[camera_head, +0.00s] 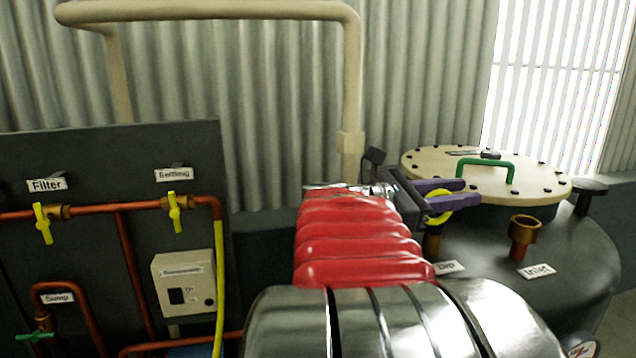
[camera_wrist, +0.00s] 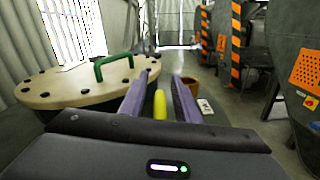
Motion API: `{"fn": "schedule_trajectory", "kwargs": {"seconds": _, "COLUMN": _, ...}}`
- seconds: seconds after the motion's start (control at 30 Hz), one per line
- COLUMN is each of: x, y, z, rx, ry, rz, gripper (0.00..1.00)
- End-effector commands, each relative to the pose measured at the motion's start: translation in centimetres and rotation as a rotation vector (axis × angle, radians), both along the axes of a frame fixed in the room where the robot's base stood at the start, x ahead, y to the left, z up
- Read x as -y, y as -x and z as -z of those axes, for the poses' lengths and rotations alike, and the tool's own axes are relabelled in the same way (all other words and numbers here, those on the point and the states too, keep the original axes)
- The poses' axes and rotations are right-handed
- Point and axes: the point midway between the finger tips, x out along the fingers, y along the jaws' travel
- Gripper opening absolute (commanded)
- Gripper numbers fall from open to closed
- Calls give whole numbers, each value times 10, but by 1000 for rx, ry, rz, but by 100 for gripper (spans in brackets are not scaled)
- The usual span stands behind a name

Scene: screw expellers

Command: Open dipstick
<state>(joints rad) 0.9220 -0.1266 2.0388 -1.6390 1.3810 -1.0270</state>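The dipstick has a yellow ring handle (camera_head: 440,207) and stands in a brass fitting on the dark tank, behind the "Dip" label (camera_head: 448,267). My gripper (camera_head: 468,192) has purple fingers and is at the handle. In the wrist view, the yellow handle (camera_wrist: 159,104) is seen edge-on between the two fingers of my gripper (camera_wrist: 165,73), with a gap visible on each side. The fingers are open. My arm hides part of the tank and the lower part of the dipstick's surroundings.
A round cream lid (camera_head: 430,170) with a green handle (camera_head: 485,167) lies close behind the fingers. A brass inlet cup (camera_head: 524,229) stands to the right. A panel (camera_head: 110,145) with copper pipes and yellow valves is at left.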

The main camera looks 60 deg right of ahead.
Motion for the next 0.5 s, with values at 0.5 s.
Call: {"fn": "schedule_trajectory", "kwargs": {"seconds": 0.5, "x": 0, "y": 0, "z": 0, "rx": 1, "ry": 1, "rz": 1, "gripper": 5}}
